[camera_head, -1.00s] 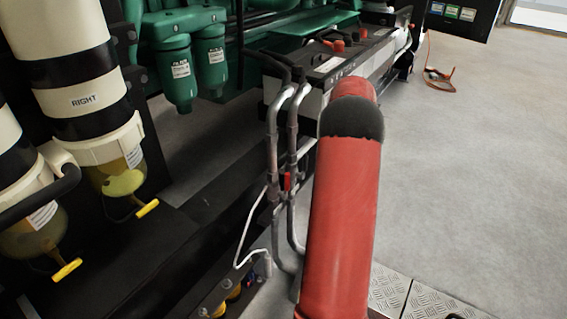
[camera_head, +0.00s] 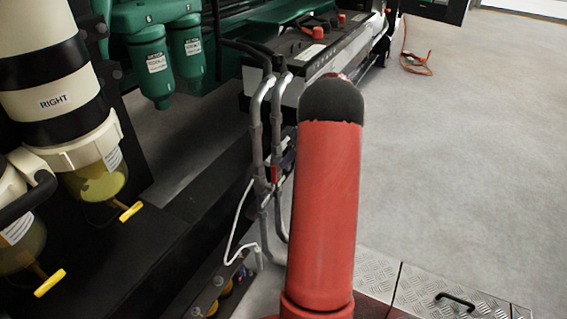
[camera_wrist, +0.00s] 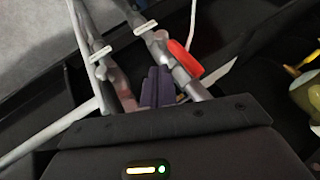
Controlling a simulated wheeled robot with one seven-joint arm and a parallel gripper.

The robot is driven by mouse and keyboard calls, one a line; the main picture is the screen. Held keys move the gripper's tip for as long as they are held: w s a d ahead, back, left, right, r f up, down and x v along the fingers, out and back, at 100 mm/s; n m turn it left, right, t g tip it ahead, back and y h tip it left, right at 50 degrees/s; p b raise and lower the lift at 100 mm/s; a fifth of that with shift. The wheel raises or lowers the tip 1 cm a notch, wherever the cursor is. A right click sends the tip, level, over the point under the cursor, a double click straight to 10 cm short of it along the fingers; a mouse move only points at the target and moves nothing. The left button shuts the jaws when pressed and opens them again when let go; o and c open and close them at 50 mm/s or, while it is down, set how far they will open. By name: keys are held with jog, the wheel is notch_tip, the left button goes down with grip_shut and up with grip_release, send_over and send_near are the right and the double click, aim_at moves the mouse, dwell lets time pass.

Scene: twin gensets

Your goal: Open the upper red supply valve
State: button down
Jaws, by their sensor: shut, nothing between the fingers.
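A red valve lever (camera_head: 274,174) sits on the grey pipes (camera_head: 256,140) beside the battery box in the head view. No second red lever shows clearly. My gripper (camera_wrist: 158,86) has its purple fingers together with nothing between them, close to the pipes and apart from the lever in the picture; I cannot tell whether it touches a pipe. In the head view my red arm hides most of my gripper, and only a dark part shows right of the pipes.
Cream filter canisters (camera_head: 50,75) with yellow drain handles (camera_head: 131,212) stand at left. Green filters (camera_head: 150,70) hang behind. The black-and-white battery box (camera_head: 300,62) is beyond the pipes. A thin white cable (camera_head: 233,222) hangs beside them. Open floor (camera_head: 460,150) lies at right.

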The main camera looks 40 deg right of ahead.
aim_at(273, 178)
jog(key=shift+s+a, duration=0.2)
jog(key=shift+a, duration=0.75)
jog(key=shift+s+a+b, duration=0.15)
jog(key=shift+a+b, duration=0.45)
jog(key=shift+b, duration=0.1)
jog(key=shift+d, duration=0.1)
